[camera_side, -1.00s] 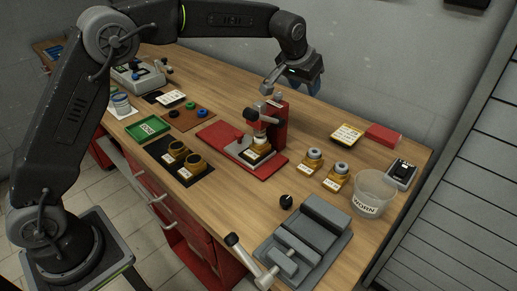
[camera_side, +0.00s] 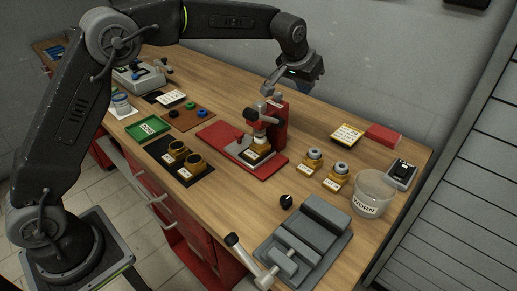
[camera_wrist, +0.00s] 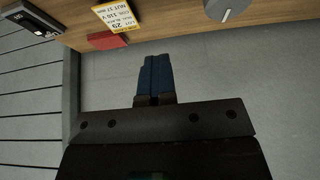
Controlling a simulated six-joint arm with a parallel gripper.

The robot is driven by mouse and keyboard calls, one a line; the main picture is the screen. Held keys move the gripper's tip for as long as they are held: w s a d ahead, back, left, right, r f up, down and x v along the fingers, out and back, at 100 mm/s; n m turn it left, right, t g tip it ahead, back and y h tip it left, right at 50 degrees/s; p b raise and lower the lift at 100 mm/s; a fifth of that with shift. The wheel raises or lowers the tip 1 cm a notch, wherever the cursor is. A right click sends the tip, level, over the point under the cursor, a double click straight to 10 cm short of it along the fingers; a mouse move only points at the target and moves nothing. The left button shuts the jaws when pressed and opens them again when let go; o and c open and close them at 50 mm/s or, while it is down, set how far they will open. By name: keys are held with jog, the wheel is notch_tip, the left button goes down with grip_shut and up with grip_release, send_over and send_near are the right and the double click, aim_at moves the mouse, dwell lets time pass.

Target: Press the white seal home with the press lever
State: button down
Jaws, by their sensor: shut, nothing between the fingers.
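The press (camera_side: 277,120) has a red column on a red base plate at the middle of the bench. A brass body with a white label (camera_side: 256,155) sits under its ram. The white seal cannot be clearly made out there. The grey press lever (camera_side: 275,79) slants up from the top of the press. My gripper (camera_side: 314,80) is behind and right of the lever's upper end, above the bench's back edge; contact cannot be told. In the wrist view its blue fingers (camera_wrist: 155,78) are together and empty, against the grey wall.
Two brass bodies with grey tops (camera_side: 325,170) stand right of the press, with a clear WORN tub (camera_side: 368,192) beyond. A grey vise (camera_side: 305,240) is in front. A black tray with brass parts (camera_side: 176,160) and a green tray (camera_side: 147,130) lie left.

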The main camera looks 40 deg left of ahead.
jog(key=shift+x, duration=0.8)
jog(key=shift+x, duration=1.05)
jog(key=shift+s+f, duration=0.1)
jog(key=shift+f, duration=0.1)
jog(key=shift+f, duration=1)
jog(key=shift+a, duration=0.1)
